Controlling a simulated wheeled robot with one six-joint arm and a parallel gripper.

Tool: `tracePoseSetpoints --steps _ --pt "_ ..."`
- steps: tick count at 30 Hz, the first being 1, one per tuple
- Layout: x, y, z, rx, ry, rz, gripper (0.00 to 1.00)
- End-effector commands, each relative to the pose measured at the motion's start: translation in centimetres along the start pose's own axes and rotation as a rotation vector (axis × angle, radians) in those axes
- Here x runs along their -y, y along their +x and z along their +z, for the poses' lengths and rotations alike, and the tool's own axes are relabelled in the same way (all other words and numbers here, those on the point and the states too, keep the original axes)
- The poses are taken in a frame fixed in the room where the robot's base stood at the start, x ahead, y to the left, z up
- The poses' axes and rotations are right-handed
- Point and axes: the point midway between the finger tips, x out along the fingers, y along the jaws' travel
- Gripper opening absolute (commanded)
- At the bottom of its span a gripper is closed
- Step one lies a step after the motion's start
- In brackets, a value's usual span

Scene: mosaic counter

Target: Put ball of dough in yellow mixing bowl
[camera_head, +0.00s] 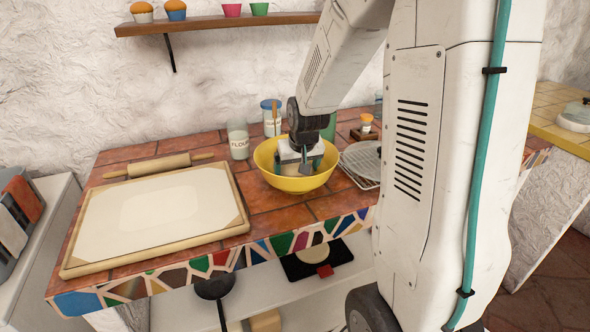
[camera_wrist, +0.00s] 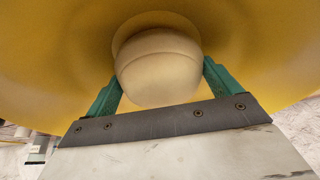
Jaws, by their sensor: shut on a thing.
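The yellow mixing bowl (camera_head: 262,163) stands on the tiled counter, right of the pastry board. My gripper (camera_head: 302,165) reaches down inside the bowl, and its fingertips are below the rim. In the wrist view the pale ball of dough (camera_wrist: 158,70) sits between the green fingers of my gripper (camera_wrist: 160,85), which is shut on it. The yellow inner wall of the bowl (camera_wrist: 50,50) surrounds the dough there. I cannot tell whether the dough touches the bowl's bottom. In the head view the dough is hidden by the gripper and the bowl.
A floured board (camera_head: 90,262) and a rolling pin (camera_head: 158,165) lie to the left. A flour jar (camera_head: 238,140) and a blue-lidded jar (camera_head: 271,118) stand behind the bowl. A wire rack (camera_head: 362,166) is close at its right. A shelf (camera_head: 215,24) hangs above.

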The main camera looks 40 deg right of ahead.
Motion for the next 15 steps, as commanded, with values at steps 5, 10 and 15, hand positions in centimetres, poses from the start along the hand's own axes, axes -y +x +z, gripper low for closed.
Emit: tracePoseSetpoints --steps 5,10,15 --pt "0.04 0.40 0.12 -0.003 -0.001 0.000 0.51" --pt "0.04 0.53 0.18 -0.002 -0.001 0.000 0.51" --pt "0.05 0.66 0.27 -0.001 -0.001 0.000 1.00"
